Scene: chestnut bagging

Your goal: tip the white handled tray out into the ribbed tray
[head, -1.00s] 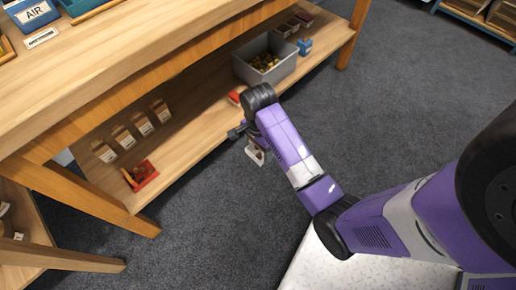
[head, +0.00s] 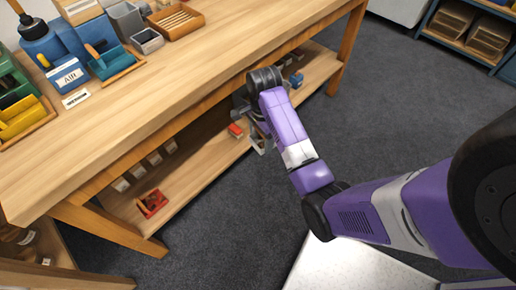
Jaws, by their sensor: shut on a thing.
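My gripper (head: 251,120) hangs beside the front edge of the bench, mostly hidden behind my wrist. It is shut on a small pale piece that looks like the white handled tray (head: 258,144). Only a bit of that tray shows below my wrist, and its contents and exact tilt cannot be told. A wooden tray with slats across its floor, which looks like the ribbed tray (head: 176,34), sits on the bench top at the upper left, well apart from my gripper.
The bench top (head: 215,50) is bare along its front. Grey bins (head: 126,20), a blue bin (head: 112,62) and yellow bins (head: 24,118) stand at the back left. The lower shelf (head: 195,180) holds a red tray (head: 152,203) and several small boxes. Open carpet lies at right.

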